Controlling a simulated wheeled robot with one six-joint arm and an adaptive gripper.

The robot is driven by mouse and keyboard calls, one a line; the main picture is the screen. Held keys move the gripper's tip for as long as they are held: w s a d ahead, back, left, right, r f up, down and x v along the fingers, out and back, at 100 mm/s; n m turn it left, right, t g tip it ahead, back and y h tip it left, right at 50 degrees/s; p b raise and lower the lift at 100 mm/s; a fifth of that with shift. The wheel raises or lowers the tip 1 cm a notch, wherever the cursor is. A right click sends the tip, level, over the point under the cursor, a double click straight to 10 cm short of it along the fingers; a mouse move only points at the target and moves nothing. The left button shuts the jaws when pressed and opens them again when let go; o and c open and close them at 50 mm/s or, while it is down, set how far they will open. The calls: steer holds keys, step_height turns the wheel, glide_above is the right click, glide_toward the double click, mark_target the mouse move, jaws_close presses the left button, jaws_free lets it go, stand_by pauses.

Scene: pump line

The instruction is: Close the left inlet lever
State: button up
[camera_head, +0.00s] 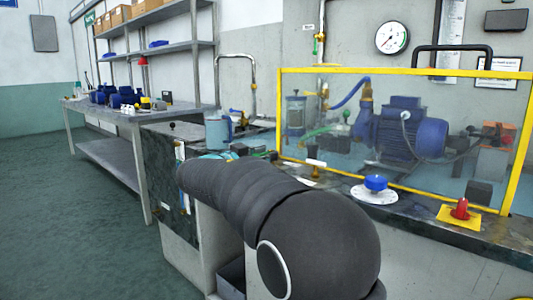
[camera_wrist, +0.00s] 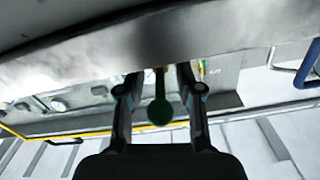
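A lever with a dark green round knob (camera_wrist: 160,112) on a thin yellowish stem shows in the wrist view. My gripper (camera_wrist: 160,85) is open, with one finger on each side of the lever. A gap shows between the knob and each finger, so I see no contact. In the head view my arm covers the spot, and my gripper's fingers cannot be made out. I cannot tell which lever in the head view this is.
A yellow-framed clear guard (camera_head: 405,72) encloses the blue pump (camera_head: 405,130). A blue knob (camera_head: 376,183) and a red button (camera_head: 461,209) sit on the bench front. The floor at left is clear.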

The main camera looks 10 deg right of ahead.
steer(key=shift+w+d, duration=0.25)
steer(key=shift+d, duration=0.1)
jaws_close()
